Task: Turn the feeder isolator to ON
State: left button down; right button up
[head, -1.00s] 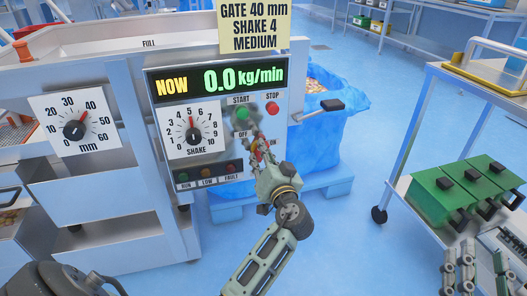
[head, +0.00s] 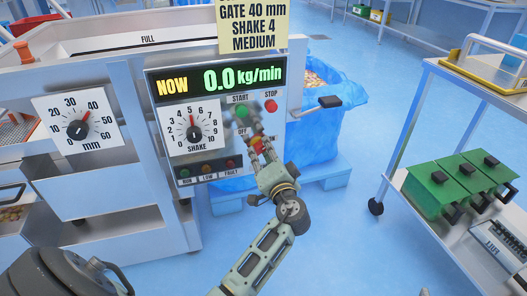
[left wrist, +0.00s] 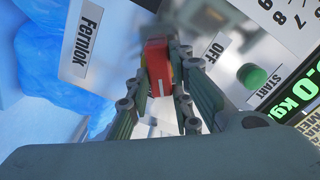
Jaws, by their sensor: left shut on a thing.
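The red isolator handle (head: 257,143) is on the right of the feeder's front panel, below the START and STOP buttons. My left gripper (head: 262,150) is shut on it. In the left wrist view the red handle (left wrist: 158,65), with a white line on it, stands between the two fingers of my left gripper (left wrist: 165,95). The OFF label (left wrist: 213,50) shows beside it. The ON label is hidden behind my gripper, and I cannot tell which mark the handle points to. My right gripper is not in view.
The green START button (head: 242,114) and red STOP button (head: 270,105) are close above the gripper. The display (head: 215,80) reads 0.0 kg/min. A black-ended lever (head: 329,102) sticks out at right, before a blue-lined bin (head: 335,130). A trolley with green boxes (head: 440,190) stands right.

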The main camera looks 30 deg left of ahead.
pick_arm(q)
jog(key=c, duration=1.6)
grip_release()
jog(key=shift+o, duration=0.2)
jog(key=v, duration=1.2)
